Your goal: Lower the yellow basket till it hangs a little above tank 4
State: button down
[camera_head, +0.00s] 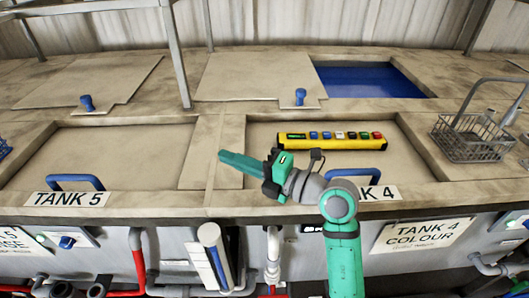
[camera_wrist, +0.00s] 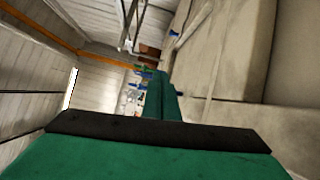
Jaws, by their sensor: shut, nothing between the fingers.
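Tank 4 (camera_head: 397,163) is right of centre in the head view, covered by a flat beige panel with a blue handle (camera_head: 356,173). My arm partly hides its "TANK 4" label (camera_head: 380,193). A yellow control box (camera_head: 332,140) with several coloured buttons shows over the back of tank 4; I cannot tell whether it rests there or hangs. No yellow basket is in view. My green gripper (camera_head: 224,156) is shut and empty, pointing left above the divider between tanks 4 and 5. Its fingers (camera_wrist: 162,95) also show in the wrist view.
A grey wire basket (camera_head: 472,138) with a raised handle stands on the right. Tank 5 (camera_head: 105,153) is covered, at left. Behind are lids with blue knobs and an open tank of blue liquid (camera_head: 368,81). A grey metal post (camera_head: 175,50) rises at back left.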

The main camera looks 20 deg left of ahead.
jog(key=s+d+m+t+y, duration=0.4)
jog(key=s+m+t+y, duration=0.3)
jog(key=s+m+t, duration=0.3)
jog(key=s+d+f+m+h, duration=0.5)
jog(key=s+f+m+h, duration=0.2)
jog(key=f, duration=0.3)
jog(key=s+d+f+m+t+h, duration=0.1)
jog(key=s+d+f+m+h, duration=0.5)
jog(key=f+m+h, duration=0.3)
jog(key=s+d+f+m+h, duration=0.5)
jog(key=s+f+m+h, duration=0.3)
jog(key=f, duration=0.4)
jog(key=shift+s+d+m+t+h, duration=0.3)
jog(key=shift+s+d+m+t, duration=0.1)
jog(key=shift+s+m, duration=0.25)
